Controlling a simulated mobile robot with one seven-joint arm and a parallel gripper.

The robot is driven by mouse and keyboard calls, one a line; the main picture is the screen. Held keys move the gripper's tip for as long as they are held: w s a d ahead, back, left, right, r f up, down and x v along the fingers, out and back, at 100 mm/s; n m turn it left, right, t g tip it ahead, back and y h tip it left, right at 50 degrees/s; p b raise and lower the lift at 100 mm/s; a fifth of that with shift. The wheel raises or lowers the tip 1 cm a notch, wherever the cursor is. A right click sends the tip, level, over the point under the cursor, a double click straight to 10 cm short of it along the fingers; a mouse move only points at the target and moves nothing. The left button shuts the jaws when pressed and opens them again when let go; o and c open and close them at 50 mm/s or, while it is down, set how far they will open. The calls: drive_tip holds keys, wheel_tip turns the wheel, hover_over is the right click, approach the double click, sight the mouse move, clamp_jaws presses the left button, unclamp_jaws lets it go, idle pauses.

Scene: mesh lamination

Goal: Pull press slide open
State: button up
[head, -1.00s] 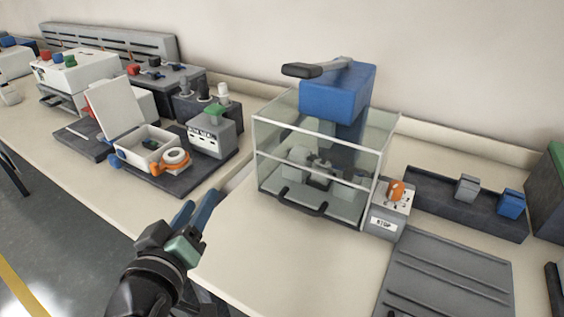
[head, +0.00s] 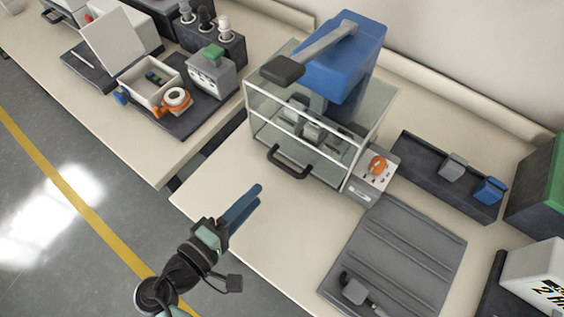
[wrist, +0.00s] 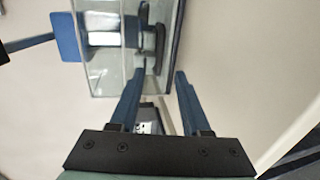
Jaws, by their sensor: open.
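The press (head: 342,55) has a blue head, a long grey lever with a dark grip, and a clear box around its base. A black bar handle (head: 289,163) sits low on the front of the box, at the slide. Grey blocks show inside behind the clear front. The slide appears shut. My gripper (head: 252,197) is open and empty, over the table's front part, left of and nearer than the handle, apart from it. In the wrist view, the clear box (wrist: 103,60) lies beyond my two blue fingers (wrist: 161,78). A dark handle-like part shows near the left fingertip there.
A grey control box (head: 371,177) with an orange knob stands right of the press. A ridged grey mat (head: 400,255) lies in front of it, and a dark tray (head: 448,175) lies behind. The table (head: 225,185) is clear before the handle. A gap separates the left table.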

drive_tip(key=x, duration=1)
drive_tip(key=shift+c, duration=0.2)
drive_tip(key=shift+a, duration=0.1)
clamp_jaws()
idle(0.9)
